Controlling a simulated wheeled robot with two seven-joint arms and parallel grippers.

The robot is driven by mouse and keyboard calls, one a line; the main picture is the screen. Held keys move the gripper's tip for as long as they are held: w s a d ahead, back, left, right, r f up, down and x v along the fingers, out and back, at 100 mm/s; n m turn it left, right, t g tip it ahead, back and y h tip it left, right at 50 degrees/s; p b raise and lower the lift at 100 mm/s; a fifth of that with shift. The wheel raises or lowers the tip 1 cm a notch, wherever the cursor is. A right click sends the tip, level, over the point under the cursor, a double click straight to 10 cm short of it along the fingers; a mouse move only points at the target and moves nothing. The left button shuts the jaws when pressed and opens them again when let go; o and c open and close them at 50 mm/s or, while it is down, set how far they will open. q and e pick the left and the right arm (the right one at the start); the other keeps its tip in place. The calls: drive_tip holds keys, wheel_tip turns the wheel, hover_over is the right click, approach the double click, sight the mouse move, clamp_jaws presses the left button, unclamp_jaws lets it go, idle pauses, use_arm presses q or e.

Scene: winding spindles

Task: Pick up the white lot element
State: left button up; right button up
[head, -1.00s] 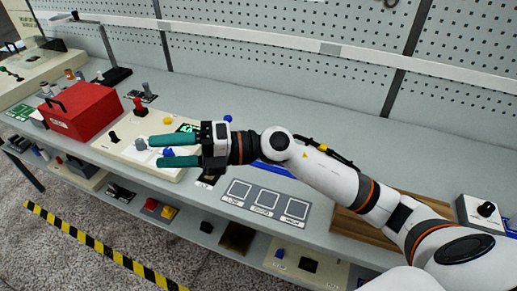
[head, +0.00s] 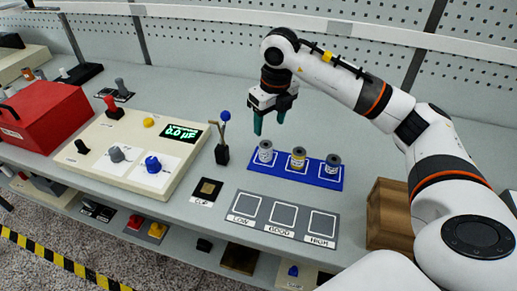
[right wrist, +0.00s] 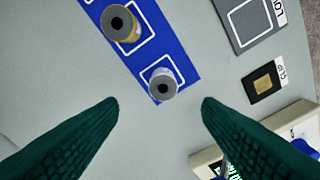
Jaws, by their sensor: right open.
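A blue tray (head: 290,178) holds three spools in a row. The leftmost spool (head: 265,151) looks white with a grey top; it also shows in the right wrist view (right wrist: 163,84). The middle spool (head: 298,157) is yellow, also in the right wrist view (right wrist: 121,23). The rightmost spool (head: 332,164) looks grey. My right gripper (head: 269,122) points down above the leftmost spool, open and empty. In the right wrist view, the white spool lies ahead of the gap between the green fingertips (right wrist: 160,102), apart from both. My left gripper is out of view.
A grey mat (head: 284,223) with LOW, GOOD and HIGH squares lies in front of the tray. A meter panel (head: 110,155) and a red box (head: 45,117) stand left. A CLIP pad (head: 207,189) and a wooden box (head: 390,215) flank the area.

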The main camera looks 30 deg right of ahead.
sight(267, 145)
drive_tip(key=f, duration=0.3)
drive_tip(key=shift+s+f+p, duration=0.3)
drive_tip(key=shift+f+p, duration=0.05)
drive_tip(key=shift+f, duration=0.05)
drive_tip(key=shift+w+a+f, duration=0.1)
drive_tip(key=shift+w+f, duration=0.05)
drive_tip(key=shift+f, duration=0.2)
drive_tip(key=shift+w+f, duration=0.15)
drive_tip(key=shift+f, duration=0.15)
drive_tip(key=f, duration=0.1)
drive_tip(key=f+p, duration=0.1)
drive_tip(key=f, duration=0.2)
drive_tip(key=shift+w+a+f+p, duration=0.1)
drive_tip(key=shift+w+f+p, duration=0.1)
drive_tip(key=shift+w+p, duration=0.1)
drive_tip(key=shift+w+f, duration=0.1)
drive_tip(key=shift+f, duration=0.15)
drive_tip(key=shift+c, duration=0.6)
drive_tip(key=c, duration=1)
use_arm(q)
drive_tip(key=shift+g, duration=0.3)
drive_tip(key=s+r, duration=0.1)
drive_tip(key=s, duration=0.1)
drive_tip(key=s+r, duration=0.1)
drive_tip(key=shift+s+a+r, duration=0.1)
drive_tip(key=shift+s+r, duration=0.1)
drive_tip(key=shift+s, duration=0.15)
use_arm(e)
drive_tip(key=shift+o, duration=0.2)
drive_tip(key=shift+r, duration=0.1)
